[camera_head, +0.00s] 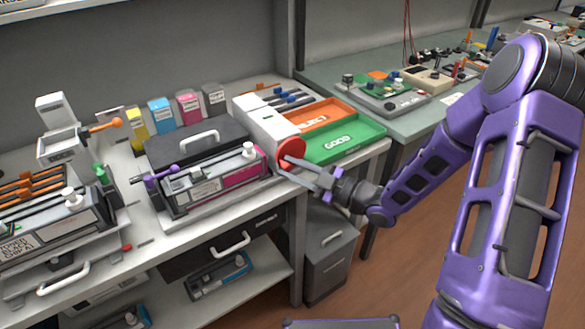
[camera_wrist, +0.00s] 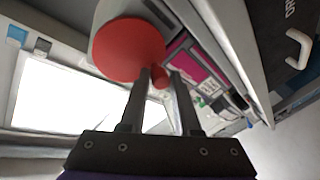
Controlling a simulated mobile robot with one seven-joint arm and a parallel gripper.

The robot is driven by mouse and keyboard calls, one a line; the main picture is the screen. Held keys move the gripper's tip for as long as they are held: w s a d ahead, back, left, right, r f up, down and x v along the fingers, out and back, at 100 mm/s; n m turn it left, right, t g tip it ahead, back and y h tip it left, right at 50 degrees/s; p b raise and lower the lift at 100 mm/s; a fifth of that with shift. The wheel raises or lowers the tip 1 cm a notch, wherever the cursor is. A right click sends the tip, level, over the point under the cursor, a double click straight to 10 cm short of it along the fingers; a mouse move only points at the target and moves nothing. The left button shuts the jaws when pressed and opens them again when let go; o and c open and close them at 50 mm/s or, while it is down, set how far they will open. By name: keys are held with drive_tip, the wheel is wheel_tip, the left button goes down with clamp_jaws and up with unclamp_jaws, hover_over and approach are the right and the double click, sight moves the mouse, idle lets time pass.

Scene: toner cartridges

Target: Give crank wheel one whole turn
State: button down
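The crank wheel is a red disc (camera_head: 291,149) on the right end of a white unit (camera_head: 262,122) on the bench. In the wrist view the red disc (camera_wrist: 125,48) fills the upper left, with a small red handle knob (camera_wrist: 160,77) sticking out at its lower right edge. My gripper (camera_head: 283,166) reaches in from the right, its fingers spread at the wheel's lower side. In the wrist view my gripper's fingertips (camera_wrist: 160,73) lie either side of the knob. The fingers stand apart; firm contact with the knob does not show.
A dark cartridge case (camera_head: 197,143) with a grey handle stands left of the wheel. An orange REJECT tray (camera_head: 318,114) and a green GOOD tray (camera_head: 350,140) lie behind and right. The floor in front of the bench is open.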

sight(296, 138)
idle(0.4)
drive_tip(key=m+t, duration=0.1)
drive_tip(key=m, duration=0.2)
drive_tip(key=r+m+t+b, duration=0.1)
drive_tip(key=m, duration=0.2)
drive_tip(key=r+m+t+y, duration=0.1)
drive_tip(key=m, duration=0.3)
drive_tip(key=shift+w+d+t+b, duration=0.1)
drive_tip(key=shift+d+t+b, duration=0.1)
drive_tip(key=shift+t+b, duration=0.15)
drive_tip(key=m, duration=0.1)
drive_tip(key=m+t, duration=0.1)
drive_tip(key=m, duration=0.1)
drive_tip(key=m+t, duration=0.1)
drive_tip(key=shift+w+d+r+m, duration=0.15)
drive_tip(key=shift+d+r+m, duration=0.1)
drive_tip(key=shift+r+m, duration=0.15)
drive_tip(key=shift+w+d+r+m+t+h+p, duration=0.2)
drive_tip(key=shift+m+t+h, duration=0.7)
drive_tip(key=shift+m, duration=1.4)
drive_tip(key=shift+w+d+f+m+t+h+p, duration=0.15)
drive_tip(key=shift+d+m+t+h, duration=0.35)
drive_tip(key=shift+m+h, duration=1.25)
drive_tip(key=shift+w+d+r+m+t+h+p, duration=0.2)
drive_tip(key=shift+m+t+h, duration=0.45)
drive_tip(key=shift+m, duration=2.2)
drive_tip(key=shift+m+t, duration=0.3)
drive_tip(key=c, duration=0.9)
unclamp_jaws()
